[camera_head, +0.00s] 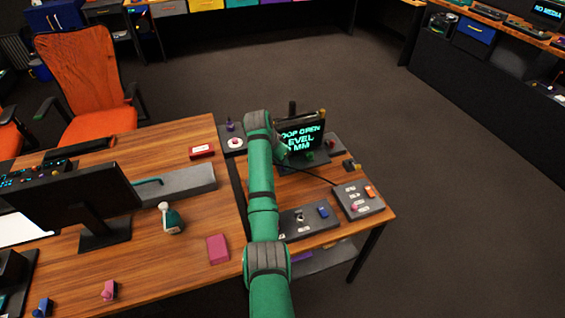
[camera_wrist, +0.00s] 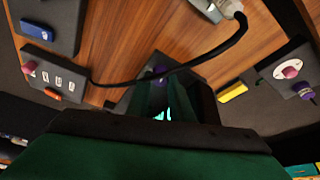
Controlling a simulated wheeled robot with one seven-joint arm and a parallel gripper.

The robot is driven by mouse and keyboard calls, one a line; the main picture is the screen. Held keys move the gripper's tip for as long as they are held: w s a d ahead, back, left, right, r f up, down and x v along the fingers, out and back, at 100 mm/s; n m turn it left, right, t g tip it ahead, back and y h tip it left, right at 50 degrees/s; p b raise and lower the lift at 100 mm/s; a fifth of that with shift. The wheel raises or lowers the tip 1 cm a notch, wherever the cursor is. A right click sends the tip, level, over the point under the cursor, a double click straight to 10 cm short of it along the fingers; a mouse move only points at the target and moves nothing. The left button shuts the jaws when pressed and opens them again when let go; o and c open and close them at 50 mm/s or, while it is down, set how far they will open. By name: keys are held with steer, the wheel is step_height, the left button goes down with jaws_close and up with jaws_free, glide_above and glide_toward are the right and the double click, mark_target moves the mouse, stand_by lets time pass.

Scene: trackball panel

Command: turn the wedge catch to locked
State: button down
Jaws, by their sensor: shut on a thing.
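My gripper (camera_wrist: 160,85) points down at a dark panel in the wrist view, its fingers close together. A small purple part (camera_wrist: 159,71) shows between the fingertips, and they appear shut on it. I take this part for the wedge catch, but its shape and any lock marks are hidden by the fingers. In the head view my green arm reaches over the desk to a small screen (camera_head: 302,138) with cyan text, partly hidden, reading "OOP OPEN", "EVEL" and "MM". The gripper's fingertips cannot be made out there.
A labelled panel (camera_head: 358,200) with pink and orange controls stands right of the arm. A panel with a blue switch (camera_head: 323,212) is nearer. A black cable (camera_wrist: 190,67) crosses close to the fingers. A yellow block (camera_wrist: 232,92) lies beside them. A monitor (camera_head: 75,205) stands left.

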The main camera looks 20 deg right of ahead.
steer(key=shift+a+m, duration=0.1)
steer(key=shift+m, duration=0.4)
steer(key=shift+r, duration=0.1)
steer(key=c, duration=1.6)
jaws_free()
steer(key=shift+o, duration=0.2)
steer(key=v, duration=1)
steer(key=shift+w+a+r, duration=0.15)
steer(key=shift+a+r, duration=0.1)
steer(key=shift+r, duration=0.1)
